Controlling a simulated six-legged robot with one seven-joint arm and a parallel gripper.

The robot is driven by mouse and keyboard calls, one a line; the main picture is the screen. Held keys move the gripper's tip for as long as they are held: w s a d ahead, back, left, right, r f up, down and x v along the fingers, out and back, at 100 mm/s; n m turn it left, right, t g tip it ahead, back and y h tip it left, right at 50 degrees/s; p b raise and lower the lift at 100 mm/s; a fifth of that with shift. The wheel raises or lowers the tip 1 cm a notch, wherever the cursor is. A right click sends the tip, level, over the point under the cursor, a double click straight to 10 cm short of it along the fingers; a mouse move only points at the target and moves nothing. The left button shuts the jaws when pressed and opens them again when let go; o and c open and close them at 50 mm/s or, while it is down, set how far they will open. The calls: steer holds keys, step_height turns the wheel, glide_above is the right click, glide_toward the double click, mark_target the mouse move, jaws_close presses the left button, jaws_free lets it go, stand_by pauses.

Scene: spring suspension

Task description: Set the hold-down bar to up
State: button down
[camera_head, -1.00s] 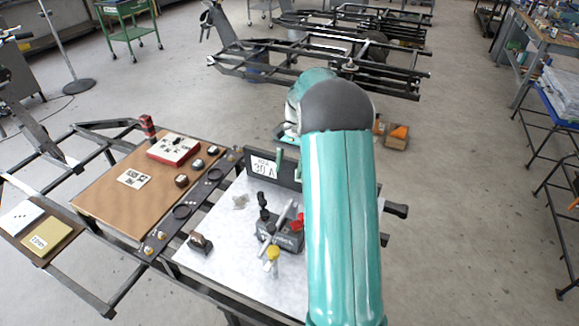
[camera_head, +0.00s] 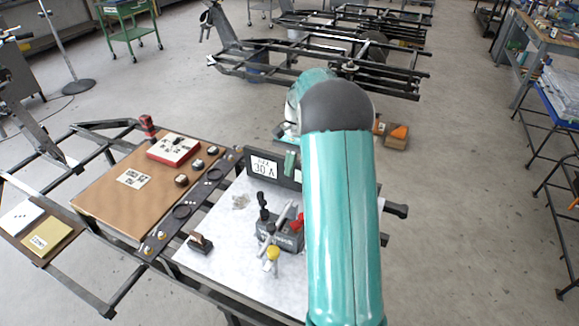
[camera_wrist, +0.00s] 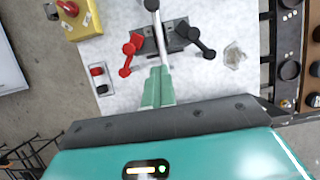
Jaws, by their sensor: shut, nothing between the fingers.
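A grey block (camera_head: 280,238) with several levers stands on the light metal plate. A slanting silver bar (camera_head: 283,215) rises from its middle, between a black-knobbed lever (camera_head: 263,207) and a red lever (camera_head: 297,222); I take the silver bar for the hold-down bar. In the wrist view the silver bar (camera_wrist: 159,28) runs from the top edge to my fingertips, with the red lever (camera_wrist: 128,58) on the left and a black lever (camera_wrist: 203,44) on the right. My gripper (camera_head: 290,163) is shut and empty. Its green fingers (camera_wrist: 158,85) overlap the bar's lower end; contact cannot be told.
A yellow box (camera_wrist: 84,20) with a red button and a small panel (camera_wrist: 100,78) with red and black knobs lie left of the block. A dark upright board (camera_head: 260,166) stands behind it. A brown board (camera_head: 115,205) with small parts lies to the left.

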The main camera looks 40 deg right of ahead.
stand_by(0.7)
steer(key=c, duration=1.1)
jaws_free()
steer(key=v, duration=1.3)
steer(key=shift+r, duration=0.4)
steer(key=shift+c, duration=0.4)
